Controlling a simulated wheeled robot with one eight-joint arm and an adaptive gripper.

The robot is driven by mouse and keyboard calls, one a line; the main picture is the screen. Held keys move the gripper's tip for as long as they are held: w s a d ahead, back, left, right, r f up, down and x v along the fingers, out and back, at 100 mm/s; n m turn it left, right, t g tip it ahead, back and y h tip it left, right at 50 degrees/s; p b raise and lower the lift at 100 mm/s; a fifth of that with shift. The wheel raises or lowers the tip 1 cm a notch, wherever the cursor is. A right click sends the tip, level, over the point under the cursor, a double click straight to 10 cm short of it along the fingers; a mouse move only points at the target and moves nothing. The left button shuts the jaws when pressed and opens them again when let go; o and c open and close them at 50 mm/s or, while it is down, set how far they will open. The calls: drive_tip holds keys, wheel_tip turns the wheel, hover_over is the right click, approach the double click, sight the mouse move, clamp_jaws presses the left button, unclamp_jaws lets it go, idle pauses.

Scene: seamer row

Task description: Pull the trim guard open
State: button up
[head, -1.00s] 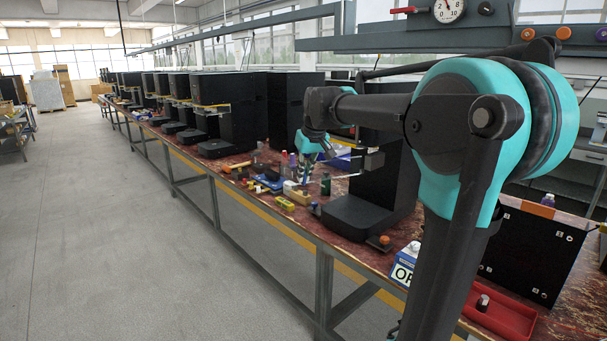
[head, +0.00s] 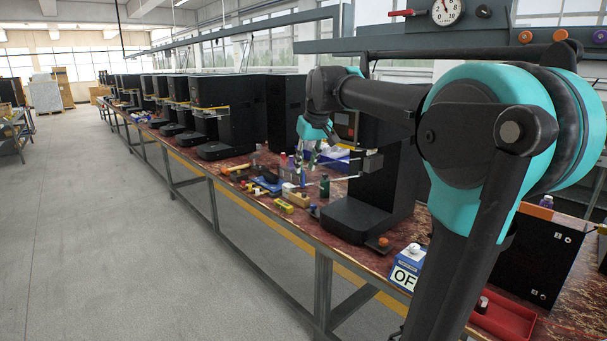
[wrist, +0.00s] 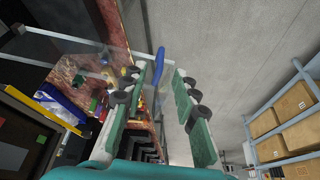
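The trim guard (wrist: 92,52) looks like a clear panel with pale edges in the wrist view. A blue upright grip (wrist: 158,66) shows at its right edge. In the head view the guard's thin pale edges (head: 340,166) stand out from the front of the nearest black seamer (head: 362,195). My gripper (wrist: 168,82) is open, with green pads and dark rollers apart. The blue grip appears in the gap between the fingers, nearer the left finger; I cannot tell whether it touches. In the head view my gripper (head: 313,162) hangs downward beside the guard and partly hides it.
The red-brown bench (head: 235,163) holds several small tools and bottles near the seamer. A blue-and-white box marked "OF" (head: 407,268) and a red tray (head: 503,318) lie nearer me. More black machines (head: 222,110) run along the bench. The floor (head: 110,230) at left is clear.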

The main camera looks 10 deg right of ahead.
drive_tip(key=a+v, duration=0.1)
drive_tip(key=v, duration=0.5)
drive_tip(key=shift+s+d+r, duration=0.2)
drive_tip(key=shift+d+r, duration=0.2)
drive_tip(key=shift+d, duration=0.15)
drive_tip(key=shift+f, duration=0.1)
drive_tip(key=s+d+f+m, duration=0.1)
drive_tip(key=s+d+f, duration=0.2)
drive_tip(key=s+f, duration=0.5)
drive_tip(key=s+d+f+m+h, duration=0.1)
drive_tip(key=s+d+f, duration=0.2)
drive_tip(key=f, duration=1.5)
drive_tip(key=s+d+f+m, duration=0.2)
drive_tip(key=s+d+f, duration=0.1)
drive_tip(key=s+f, duration=0.9)
drive_tip(key=shift+s+f+h, duration=0.3)
drive_tip(key=shift+f, duration=0.4)
